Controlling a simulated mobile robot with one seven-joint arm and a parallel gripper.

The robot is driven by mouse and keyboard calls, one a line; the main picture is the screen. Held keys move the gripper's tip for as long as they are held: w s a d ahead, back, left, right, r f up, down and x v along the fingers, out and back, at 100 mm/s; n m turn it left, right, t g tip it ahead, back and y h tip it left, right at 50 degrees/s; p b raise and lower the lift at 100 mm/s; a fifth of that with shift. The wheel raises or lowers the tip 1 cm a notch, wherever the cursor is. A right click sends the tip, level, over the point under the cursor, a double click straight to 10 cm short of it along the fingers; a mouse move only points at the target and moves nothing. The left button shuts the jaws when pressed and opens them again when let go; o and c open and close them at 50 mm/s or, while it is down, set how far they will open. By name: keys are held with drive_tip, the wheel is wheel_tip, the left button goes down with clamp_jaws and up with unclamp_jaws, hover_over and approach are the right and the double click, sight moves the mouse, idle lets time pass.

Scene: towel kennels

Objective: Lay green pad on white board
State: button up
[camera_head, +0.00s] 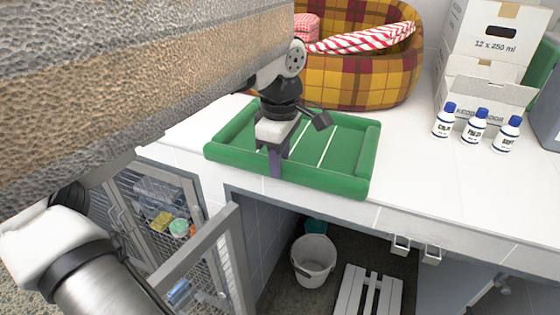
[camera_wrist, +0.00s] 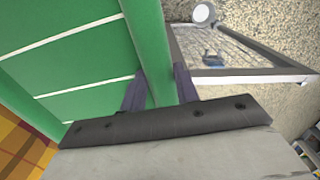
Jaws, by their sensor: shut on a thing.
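The green pad (camera_head: 345,152) has raised rolled edges and thin white stripes. It lies flat at the front of the white counter, its near edge by the counter's front edge. I cannot tell whether it is lifted slightly. My gripper (camera_head: 276,165) points down and is shut on the pad's near rim, left of the middle. In the wrist view the two fingers (camera_wrist: 160,82) stand on either side of the rim of the pad (camera_wrist: 75,70). The white slatted board (camera_head: 368,292) lies on the floor of the open bay below the counter, partly cut off by the frame.
A white bucket (camera_head: 313,262) stands left of the board in the bay. An open mesh door (camera_head: 205,262) is at the bay's left. A plaid basket (camera_head: 362,72) with towels stands behind the pad. Several bottles (camera_head: 474,127) and boxes (camera_head: 487,75) stand on the right.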

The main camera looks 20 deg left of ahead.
drive_tip(key=shift+f, duration=0.2)
drive_tip(key=o, duration=1.1)
drive_tip(key=shift+r, duration=0.1)
